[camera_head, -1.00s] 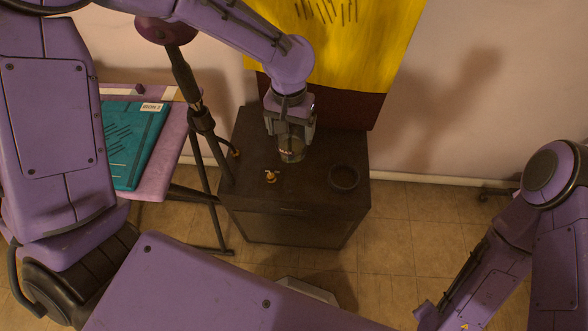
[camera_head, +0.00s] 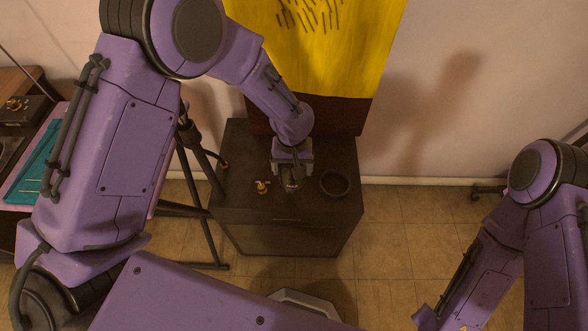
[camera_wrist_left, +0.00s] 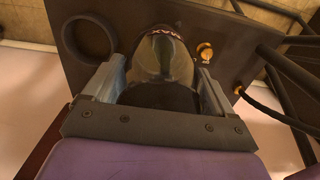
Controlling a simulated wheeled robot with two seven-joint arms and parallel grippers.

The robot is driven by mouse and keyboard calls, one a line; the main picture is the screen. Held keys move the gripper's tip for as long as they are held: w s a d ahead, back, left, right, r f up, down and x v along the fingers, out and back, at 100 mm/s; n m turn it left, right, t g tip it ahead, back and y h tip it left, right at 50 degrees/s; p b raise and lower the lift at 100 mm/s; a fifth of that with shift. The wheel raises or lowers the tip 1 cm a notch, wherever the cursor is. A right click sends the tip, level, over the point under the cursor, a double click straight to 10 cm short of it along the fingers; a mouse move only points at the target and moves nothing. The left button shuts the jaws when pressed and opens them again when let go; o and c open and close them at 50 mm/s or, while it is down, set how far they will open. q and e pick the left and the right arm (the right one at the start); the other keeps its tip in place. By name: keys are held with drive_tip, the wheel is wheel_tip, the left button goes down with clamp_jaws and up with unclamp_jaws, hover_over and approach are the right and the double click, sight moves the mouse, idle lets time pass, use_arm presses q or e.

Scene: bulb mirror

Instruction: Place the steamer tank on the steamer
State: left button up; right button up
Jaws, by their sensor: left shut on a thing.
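The wrist view shows the tank between both fingers. The head view shows only a small dark part of it (camera_head: 291,186) below the gripper. The steamer appears to be the dark box (camera_head: 285,240) under the gripper. A round dark ring (camera_head: 335,183) is on its top, right of the tank; it shows upper left in the wrist view (camera_wrist_left: 88,40). I cannot tell whether the tank touches the top. My right gripper is out of view.
A brass valve (camera_head: 262,187) stands on the box top, left of the tank. A dark stand (camera_head: 197,160) is at the box's left. A teal book (camera_head: 35,165) lies on the table at far left. A yellow hanging (camera_head: 320,40) is behind. Tiled floor at right is open.

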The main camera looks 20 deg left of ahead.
use_arm(q)
drive_tip(key=w+f, duration=0.2)
drive_tip(key=f, duration=0.1)
drive_tip(key=w+f, duration=0.1)
drive_tip(key=f, duration=0.1)
drive_tip(key=shift+w+a, duration=0.35)
drive_tip(key=shift+a, duration=0.05)
wheel_tip(320, 180, down, 2)
drive_tip(key=shift+f+p, duration=0.15)
drive_tip(key=shift+p, duration=0.55)
drive_tip(key=shift+f, duration=0.25)
drive_tip(key=shift+f, duration=0.1)
drive_tip(key=o, duration=1)
drive_tip(key=shift+c, duration=0.2)
drive_tip(key=shift+r, duration=0.3)
wheel_tip(320, 180, up, 12)
drive_tip(key=shift+s+f+b, duration=0.1)
drive_tip(key=shift+f+b, duration=0.05)
drive_tip(key=shift+b, duration=0.65)
